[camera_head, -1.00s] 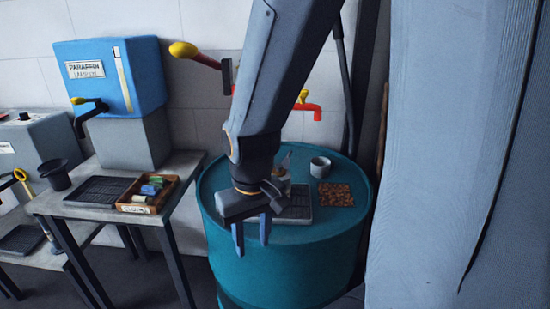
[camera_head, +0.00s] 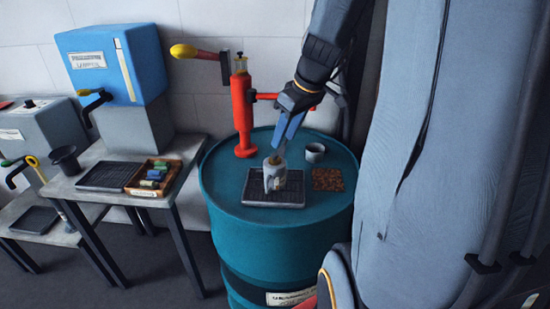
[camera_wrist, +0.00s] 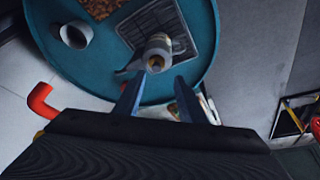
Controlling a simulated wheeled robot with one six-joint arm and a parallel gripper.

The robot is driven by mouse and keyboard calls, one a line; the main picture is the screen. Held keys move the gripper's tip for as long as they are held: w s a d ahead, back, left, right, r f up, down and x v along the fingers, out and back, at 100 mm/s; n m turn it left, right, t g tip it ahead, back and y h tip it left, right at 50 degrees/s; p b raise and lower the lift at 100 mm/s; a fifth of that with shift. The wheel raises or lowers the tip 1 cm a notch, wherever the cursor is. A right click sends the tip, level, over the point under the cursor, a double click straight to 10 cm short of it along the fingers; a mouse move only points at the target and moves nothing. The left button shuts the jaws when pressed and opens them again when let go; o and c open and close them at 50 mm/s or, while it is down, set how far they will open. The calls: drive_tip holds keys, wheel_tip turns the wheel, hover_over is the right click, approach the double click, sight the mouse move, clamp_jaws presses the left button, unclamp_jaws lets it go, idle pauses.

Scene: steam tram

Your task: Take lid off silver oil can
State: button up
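The silver oil can (camera_head: 275,178) stands on a dark ribbed drip tray (camera_head: 290,202) on top of a teal drum (camera_head: 225,235). In the wrist view the can (camera_wrist: 162,44) is seen from above, with a small brownish-yellow top piece facing the camera and a spout pointing left. My gripper (camera_head: 280,141) is just above the can, fingers pointing down. The wrist view shows my gripper (camera_wrist: 157,92) open, its two fingers apart with nothing between them. Whether a fingertip touches the can cannot be told.
A grey-white cup (camera_head: 315,152) and a brown speckled mat (camera_head: 329,180) sit right of the can. A red hand pump (camera_head: 242,112) rises at the drum's back left. A side table holds a wooden box of coloured reels (camera_head: 139,190) and a blue paraffin tank (camera_head: 112,62).

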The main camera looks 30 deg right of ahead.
sight(275, 152)
drive_tip(key=shift+w+p+x, duration=0.25)
drive_tip(key=shift+p+x, duration=0.4)
drive_tip(key=shift+x, duration=1.2)
drive_tip(key=shift+w+p+x, duration=0.25)
drive_tip(key=shift+p+x, duration=0.35)
drive_tip(key=shift+x, duration=1.3)
drive_tip(key=shift+d+r, duration=0.15)
drive_tip(key=shift+d, duration=0.05)
clamp_jaws()
